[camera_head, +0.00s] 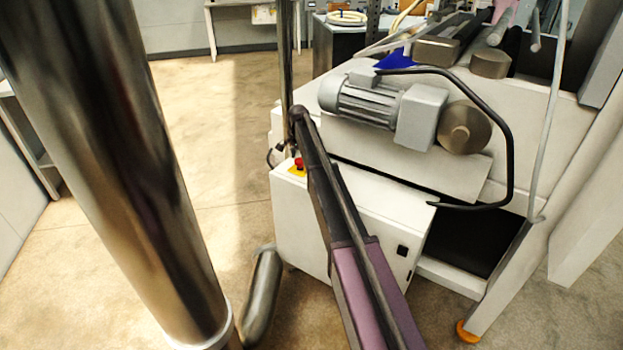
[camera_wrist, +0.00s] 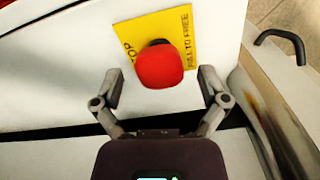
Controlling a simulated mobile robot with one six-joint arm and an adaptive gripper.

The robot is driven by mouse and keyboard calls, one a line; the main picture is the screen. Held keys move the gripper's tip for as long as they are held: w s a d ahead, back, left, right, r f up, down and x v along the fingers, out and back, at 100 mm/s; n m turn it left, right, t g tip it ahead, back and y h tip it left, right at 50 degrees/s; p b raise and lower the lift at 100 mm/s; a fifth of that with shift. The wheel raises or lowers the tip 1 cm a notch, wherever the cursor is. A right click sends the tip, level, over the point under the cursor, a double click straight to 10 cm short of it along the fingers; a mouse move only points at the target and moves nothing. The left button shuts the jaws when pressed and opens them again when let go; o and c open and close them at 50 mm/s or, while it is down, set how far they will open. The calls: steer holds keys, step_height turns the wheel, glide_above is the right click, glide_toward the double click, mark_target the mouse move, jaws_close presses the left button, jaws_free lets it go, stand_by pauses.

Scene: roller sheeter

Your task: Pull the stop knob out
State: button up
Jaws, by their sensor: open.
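The stop knob (camera_wrist: 160,66) is a red mushroom button on a dark stem. It stands out from a yellow plate (camera_wrist: 174,24) with black lettering on a white panel. In the wrist view my gripper (camera_wrist: 158,80) is open, with one finger on each side of the knob; the fingers look apart from it. In the head view the red knob (camera_head: 299,163) and yellow plate (camera_head: 297,171) show small on the white cabinet (camera_head: 292,205). My gripper is not clearly seen there, and my arm passes close to the knob's right.
A grey motor (camera_head: 368,102) and a black bent tube (camera_head: 505,140) sit on the machine to the right. A black handle (camera_wrist: 280,40) shows at the right of the wrist view. The floor (camera_head: 200,130) left of the cabinet is clear.

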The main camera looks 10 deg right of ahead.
mark_target(300, 160)
steer(key=shift+f+b, duration=0.35)
steer(key=shift+f, duration=0.2)
step_height(300, 160, up, 14)
steer(key=r+p, duration=0.1)
steer(key=p, duration=1.3)
steer(key=s+f+n+b, duration=0.2)
steer(key=s+n, duration=0.5)
steer(key=s, duration=2.2)
steer(key=shift+s+a+f, duration=0.2)
steer(key=shift+s+f, duration=0.1)
steer(key=shift+f, duration=0.1)
steer(key=shift+s, duration=0.1)
steer(key=s+n, duration=0.4)
steer(key=s, duration=1.2)
